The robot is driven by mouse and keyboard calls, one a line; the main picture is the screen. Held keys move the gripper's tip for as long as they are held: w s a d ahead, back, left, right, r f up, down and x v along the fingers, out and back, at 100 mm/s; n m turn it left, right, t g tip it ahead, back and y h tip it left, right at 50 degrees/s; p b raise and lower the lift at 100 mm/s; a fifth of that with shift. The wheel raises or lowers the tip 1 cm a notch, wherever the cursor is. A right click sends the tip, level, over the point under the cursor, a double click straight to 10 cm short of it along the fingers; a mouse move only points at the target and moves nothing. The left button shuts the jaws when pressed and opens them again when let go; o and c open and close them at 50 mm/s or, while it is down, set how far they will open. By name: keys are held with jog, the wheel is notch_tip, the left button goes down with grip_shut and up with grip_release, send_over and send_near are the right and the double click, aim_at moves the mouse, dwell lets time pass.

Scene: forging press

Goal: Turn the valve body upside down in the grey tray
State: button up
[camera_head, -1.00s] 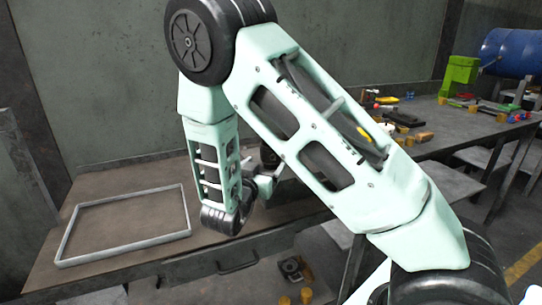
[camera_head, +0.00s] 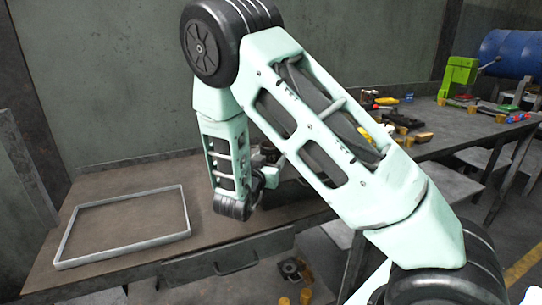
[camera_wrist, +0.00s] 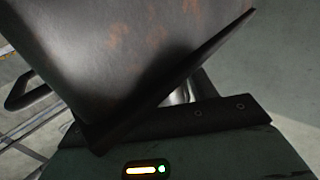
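The grey tray (camera_head: 122,245) lies on the left of the workbench in the head view. It is a shallow rectangular rim and looks empty. My gripper (camera_head: 268,178) is right of the tray, largely hidden behind my forearm. A small dark brown part (camera_head: 267,153) shows behind the arm there; I cannot tell whether it is the valve body. In the wrist view a rust-spotted dark surface (camera_wrist: 120,45) fills the upper left, close to my gripper and partly covering it. I cannot tell whether it is held. The fingertips cannot be made out.
The workbench (camera_head: 110,180) has bare room around the tray. A drawer handle (camera_head: 237,264) sticks out at its front. A wall stands close behind.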

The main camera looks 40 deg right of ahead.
jog(key=shift+r+p, duration=3.15)
jog(key=shift+r, duration=0.9)
jog(key=shift+r, duration=0.1)
notch_tip(320, 180, up, 9)
jog(key=p, duration=0.7)
jog(key=m+b, duration=0.9)
jog(key=b, duration=0.2)
